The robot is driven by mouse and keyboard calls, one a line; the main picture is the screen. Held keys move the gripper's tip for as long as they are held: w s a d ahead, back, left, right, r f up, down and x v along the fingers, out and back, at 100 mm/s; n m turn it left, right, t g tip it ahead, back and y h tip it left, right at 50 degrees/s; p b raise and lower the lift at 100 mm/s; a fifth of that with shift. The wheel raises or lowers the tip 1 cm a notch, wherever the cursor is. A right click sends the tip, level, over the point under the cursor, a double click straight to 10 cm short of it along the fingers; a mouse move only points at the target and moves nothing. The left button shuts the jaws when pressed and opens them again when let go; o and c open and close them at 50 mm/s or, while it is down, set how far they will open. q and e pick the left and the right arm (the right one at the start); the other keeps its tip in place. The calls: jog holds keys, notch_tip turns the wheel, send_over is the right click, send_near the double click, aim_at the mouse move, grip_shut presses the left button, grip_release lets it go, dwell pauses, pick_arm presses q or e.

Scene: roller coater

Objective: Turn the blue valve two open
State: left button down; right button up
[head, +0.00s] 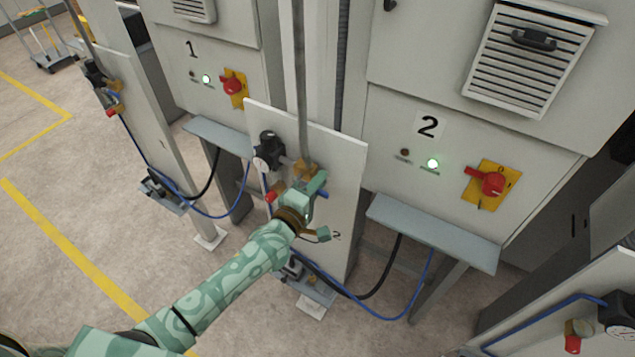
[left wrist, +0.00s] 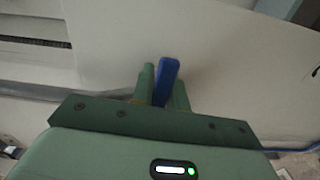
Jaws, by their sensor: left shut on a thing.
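The blue valve handle (head: 323,194) is on the white panel (head: 343,160) in front of cabinet two, just below a brass fitting on the vertical pipe. My left gripper (head: 316,190) is at the handle and hides most of it in the head view. In the left wrist view, the blue handle (left wrist: 167,78) stands between the two green fingers of my left gripper (left wrist: 164,88), which is shut on it. The valve body behind the gripper is hidden. My right gripper is not in view.
A black gauge unit (head: 269,148) and a red knob (head: 271,197) sit left of the gripper. A grey shelf (head: 434,232) juts out at right. Hoses hang below. The floor at left is clear.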

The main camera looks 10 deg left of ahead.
pick_arm(q)
jog(key=shift+r+n, duration=0.2)
jog(key=shift+n, duration=0.3)
jog(key=c, duration=1.4)
grip_release()
jog(key=v, duration=1.6)
jog(key=shift+s+a, duration=0.1)
jog(key=shift+s, duration=0.05)
